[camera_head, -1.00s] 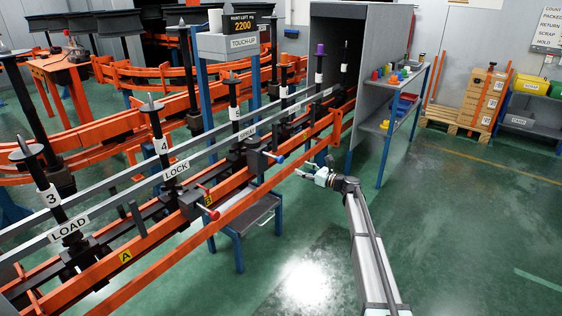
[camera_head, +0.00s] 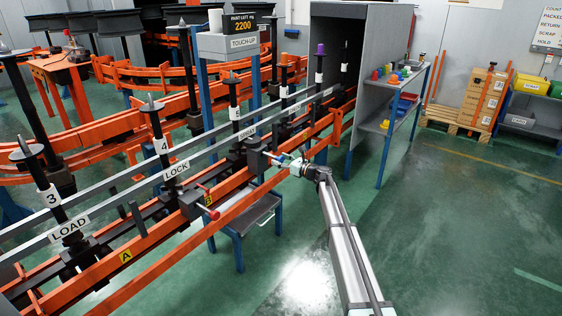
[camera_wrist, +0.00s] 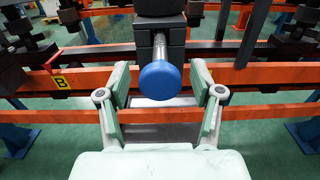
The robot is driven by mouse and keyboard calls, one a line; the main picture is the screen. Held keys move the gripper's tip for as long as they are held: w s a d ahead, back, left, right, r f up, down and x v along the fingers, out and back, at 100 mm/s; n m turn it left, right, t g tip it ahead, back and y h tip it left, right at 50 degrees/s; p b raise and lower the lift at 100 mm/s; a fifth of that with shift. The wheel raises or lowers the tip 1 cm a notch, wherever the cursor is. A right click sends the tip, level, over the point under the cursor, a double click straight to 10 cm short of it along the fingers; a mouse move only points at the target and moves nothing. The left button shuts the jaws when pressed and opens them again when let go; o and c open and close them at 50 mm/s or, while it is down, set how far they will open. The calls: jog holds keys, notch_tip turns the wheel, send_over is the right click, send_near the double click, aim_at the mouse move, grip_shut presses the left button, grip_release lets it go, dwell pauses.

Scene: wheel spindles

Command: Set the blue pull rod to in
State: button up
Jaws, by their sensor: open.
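The blue pull rod shows in the wrist view as a round blue knob (camera_wrist: 160,80) on a bare metal shaft (camera_wrist: 160,47) that comes out of a dark grey block (camera_wrist: 161,28). A length of shaft is visible between block and knob. My gripper (camera_wrist: 160,88) is open, with one pale finger on each side of the knob and a gap on both sides. In the head view my gripper (camera_head: 289,164) is at the rod's box (camera_head: 257,160) on the rail, and the knob is mostly hidden by the fingers there.
A red-ended rod (camera_head: 213,213) sticks out of another box to the left, near the LOCK sign (camera_head: 176,170). Orange rails (camera_head: 150,262) run along the line below the boxes. A small grey table (camera_head: 250,217) stands under them. Open green floor lies to the right.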

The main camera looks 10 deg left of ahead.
aim_at(274, 156)
grip_shut()
jog(key=shift+x, duration=1.7)
jog(key=shift+c, duration=2.2)
grip_release()
jog(key=shift+r, duration=0.1)
jog(key=o, duration=0.4)
jog(key=shift+a, duration=0.1)
jog(key=shift+o, duration=0.2)
jog(key=v, duration=1.2)
